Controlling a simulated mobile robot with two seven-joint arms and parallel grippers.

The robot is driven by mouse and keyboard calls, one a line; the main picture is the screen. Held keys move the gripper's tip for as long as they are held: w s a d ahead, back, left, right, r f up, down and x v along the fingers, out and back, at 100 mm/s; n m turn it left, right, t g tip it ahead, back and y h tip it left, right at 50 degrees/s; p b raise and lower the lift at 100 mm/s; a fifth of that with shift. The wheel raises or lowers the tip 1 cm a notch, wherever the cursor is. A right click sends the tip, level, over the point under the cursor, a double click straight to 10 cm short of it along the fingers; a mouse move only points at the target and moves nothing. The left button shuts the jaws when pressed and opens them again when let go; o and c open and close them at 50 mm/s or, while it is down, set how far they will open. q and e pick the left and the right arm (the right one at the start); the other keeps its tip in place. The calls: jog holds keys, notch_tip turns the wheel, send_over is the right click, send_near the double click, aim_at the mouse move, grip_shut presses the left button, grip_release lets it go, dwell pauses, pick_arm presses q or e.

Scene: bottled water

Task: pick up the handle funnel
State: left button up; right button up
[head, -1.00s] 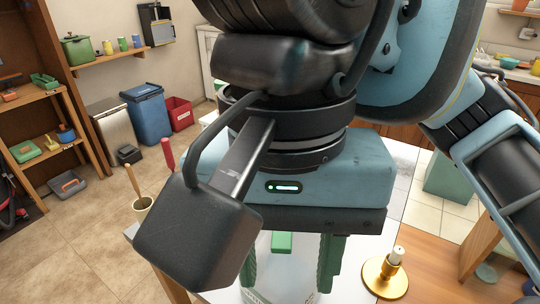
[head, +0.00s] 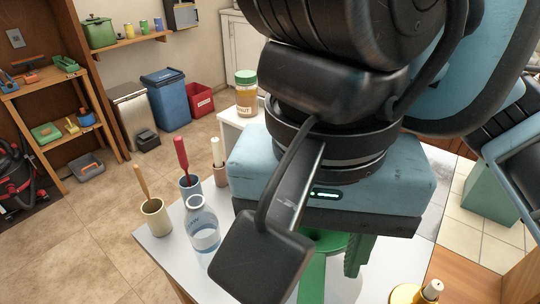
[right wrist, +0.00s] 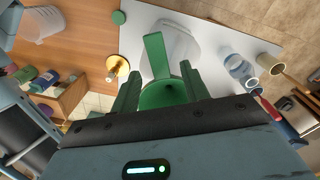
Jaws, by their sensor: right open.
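The green handle funnel (right wrist: 164,95) shows in the right wrist view, its bowl close to the gripper and its flat handle (right wrist: 155,53) pointing away. In the head view part of its bowl (head: 328,240) shows beneath my right gripper. It appears to sit over a clear container (right wrist: 182,42) on the white table. My right gripper (right wrist: 160,68) is open, its green fingers on either side of the funnel; I cannot tell whether they touch it. The gripper body hides much of the funnel in the head view. My left gripper is not in view.
A clear bottle (head: 203,232) and cups with a wooden-handled tool (head: 155,218) and red-handled tool (head: 190,183) stand left on the white table (head: 172,244). A brass candle holder (head: 408,295) stands at right. A jar (head: 246,95) stands behind.

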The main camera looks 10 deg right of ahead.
aim_at(313, 268)
jog(key=shift+s+f, duration=0.2)
jog(key=shift+f, duration=2.35)
jog(key=shift+c, duration=0.2)
grip_shut()
